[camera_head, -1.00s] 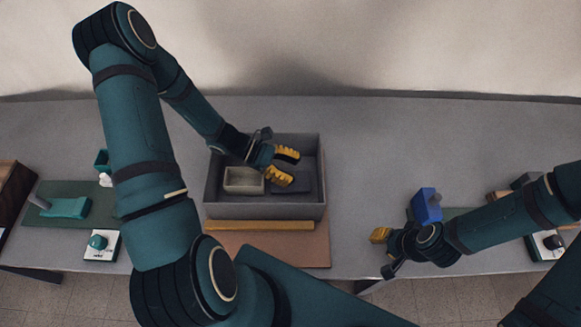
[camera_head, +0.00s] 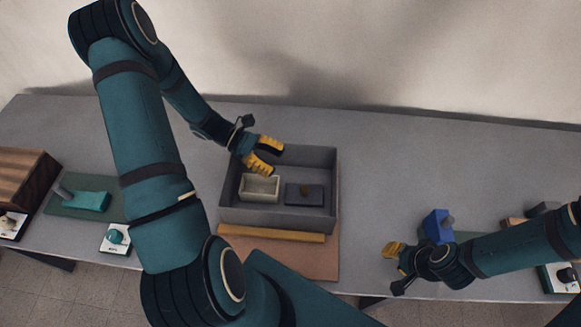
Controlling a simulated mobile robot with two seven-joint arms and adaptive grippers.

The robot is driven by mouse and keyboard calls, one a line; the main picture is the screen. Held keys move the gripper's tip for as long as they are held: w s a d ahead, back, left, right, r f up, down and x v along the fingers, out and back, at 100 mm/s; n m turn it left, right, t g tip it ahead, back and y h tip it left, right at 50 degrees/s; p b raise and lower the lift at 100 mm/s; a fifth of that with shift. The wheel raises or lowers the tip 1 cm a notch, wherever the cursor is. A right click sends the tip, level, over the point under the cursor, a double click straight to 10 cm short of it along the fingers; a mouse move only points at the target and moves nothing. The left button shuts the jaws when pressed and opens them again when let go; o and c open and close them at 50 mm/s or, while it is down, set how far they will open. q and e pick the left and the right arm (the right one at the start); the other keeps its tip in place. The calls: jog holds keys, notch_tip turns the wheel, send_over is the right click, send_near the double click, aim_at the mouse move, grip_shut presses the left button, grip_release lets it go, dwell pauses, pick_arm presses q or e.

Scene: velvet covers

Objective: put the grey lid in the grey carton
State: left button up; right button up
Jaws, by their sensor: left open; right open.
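The grey carton (camera_head: 270,217) is a large open box near the middle of the table. A flat dark grey lid (camera_head: 312,201) with a small brownish knob lies inside it, on the right side of its floor. My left gripper (camera_head: 268,156) is open and empty over the carton's back left part, apart from the lid, up and to its left. My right gripper (camera_head: 393,252) is open near the table's front edge, right of the carton, and holds nothing that I can see.
A small pale tray (camera_head: 260,196) sits in the carton left of the lid. A yellow-brown bar (camera_head: 272,234) lies on a brown board (camera_head: 322,262) in front. A blue block (camera_head: 436,226) stands by my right gripper. The table behind is clear.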

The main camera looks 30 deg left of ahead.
pick_arm(q)
jog(key=shift+v, duration=1.05)
pick_arm(e)
jog(key=shift+r, duration=0.15)
